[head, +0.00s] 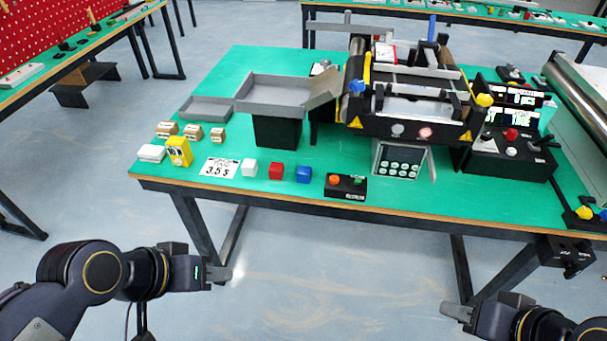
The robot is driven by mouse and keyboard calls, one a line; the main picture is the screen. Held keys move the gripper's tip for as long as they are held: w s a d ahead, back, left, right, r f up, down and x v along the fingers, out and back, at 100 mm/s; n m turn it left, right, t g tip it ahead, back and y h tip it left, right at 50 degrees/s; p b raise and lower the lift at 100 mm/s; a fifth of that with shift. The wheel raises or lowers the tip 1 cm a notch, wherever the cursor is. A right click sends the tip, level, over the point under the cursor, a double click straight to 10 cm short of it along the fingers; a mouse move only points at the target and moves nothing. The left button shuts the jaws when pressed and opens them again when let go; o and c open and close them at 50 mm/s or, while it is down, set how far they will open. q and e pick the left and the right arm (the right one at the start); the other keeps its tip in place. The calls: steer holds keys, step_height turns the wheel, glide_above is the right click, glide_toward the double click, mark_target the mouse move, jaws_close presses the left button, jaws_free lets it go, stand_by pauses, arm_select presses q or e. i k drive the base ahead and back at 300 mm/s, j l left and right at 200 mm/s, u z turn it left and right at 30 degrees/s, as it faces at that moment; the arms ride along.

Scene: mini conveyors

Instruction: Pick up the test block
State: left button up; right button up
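My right gripper (455,312) is at the lower right, also in front of the table and away from the cubes. The finger gap of each is too unclear to judge.
A white number card (219,167), a yellow device (179,151) and small cardboard boxes (192,132) are left of the cubes. A button box (346,186) is right of them. Grey trays (272,92) and a mini conveyor (415,128) stand behind. Table legs stand below the edge.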

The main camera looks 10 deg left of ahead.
mark_target(304, 173)
steer(key=i+j, duration=0.15)
steer(key=j, duration=0.2)
steer(key=i+j, duration=0.15)
steer(key=j, duration=0.2)
steer(key=i+j, duration=0.1)
steer(key=j, duration=0.25)
steer(key=i+j+z, duration=0.1)
steer(key=j, duration=0.3)
steer(key=i+j, duration=0.2)
steer(key=j, duration=0.15)
steer(key=i+j, duration=0.1)
steer(key=j, duration=0.25)
steer(key=i+j, duration=0.15)
steer(key=j, duration=0.25)
steer(key=l+z, duration=0.05)
